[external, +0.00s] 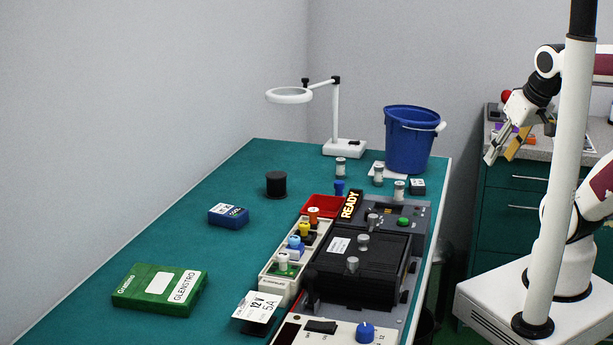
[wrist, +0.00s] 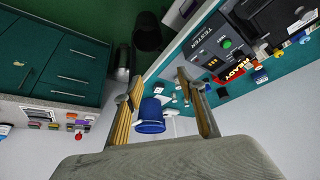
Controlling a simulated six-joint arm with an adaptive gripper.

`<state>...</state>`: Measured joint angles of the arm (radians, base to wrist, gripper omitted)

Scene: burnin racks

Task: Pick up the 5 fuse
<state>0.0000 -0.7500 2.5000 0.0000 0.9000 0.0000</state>
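Several small capped cylinders that look like fuses stand on the green bench: one near the lamp (external: 340,165), one by the bucket (external: 378,176) and one at the back of the tester (external: 399,190). A pale rack (external: 268,277) holds pieces with orange (external: 313,213), yellow (external: 304,230), blue (external: 294,243) and white (external: 283,260) tops. Their markings are too small to read, so I cannot tell which is the 5 fuse. My gripper (external: 502,153) is high at the right, away from the bench. In the wrist view my gripper (wrist: 158,84) is open and empty.
A blue bucket (external: 410,140) and a ring lamp (external: 334,120) stand at the back. The tester with its black lid (external: 358,268) and READY sign (external: 350,204) fills the right side. A green box (external: 160,290), blue box (external: 229,215) and black cylinder (external: 276,183) lie left.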

